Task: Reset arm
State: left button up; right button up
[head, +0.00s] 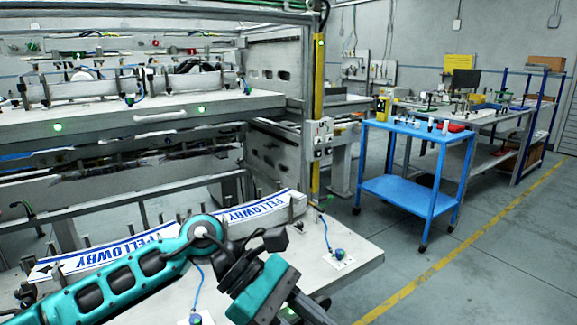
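My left arm comes in from the lower left, teal with black joints, and bends down over the front of the grey table (345,262). My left gripper (305,306) is at the bottom edge, partly cut off, and its fingers cannot be made out clearly. No hold on a label is visible. My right arm and gripper are not in view.
A large machine frame (150,118) with rollers stands behind the table. A yellow post (319,80) rises at its right corner. A blue cart (405,193) and a workbench (490,120) stand to the right. The floor beyond the yellow line (440,273) is clear.

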pick_arm(q)
notch_tip(320, 180, up, 5)
jog(key=d+n+t+h, duration=0.3)
jog(key=n+t+h, duration=0.2)
jog(key=n+h, duration=0.8)
jog(key=w+a+f+n+t+y+p, duration=0.1)
jog(key=w+a+f+n+t+y, duration=0.2)
jog(key=n+t, duration=0.6)
jog(key=w+a+f+n+t+y, duration=0.25)
jog(key=a+n+t+y, duration=0.2)
jog(key=n, duration=0.85)
jog(key=s+a+f+n+t+y, duration=0.2)
jog(key=a+f+n+y, duration=0.75)
jog(key=f+n, duration=0.45)
jog(key=s+a+f+n+g+y+p, duration=0.1)
jog(key=s+a+f+n+g+y, duration=0.3)
jog(key=s+f+n, duration=0.4)
jog(key=s+a+f+g, duration=0.1)
jog(key=s+a+f, duration=0.1)
jog(key=s, duration=0.1)
jog(key=shift+a+f+n+y, duration=0.3)
jog(key=shift+a+f+n, duration=0.05)
jog(key=shift+f+n, duration=0.05)
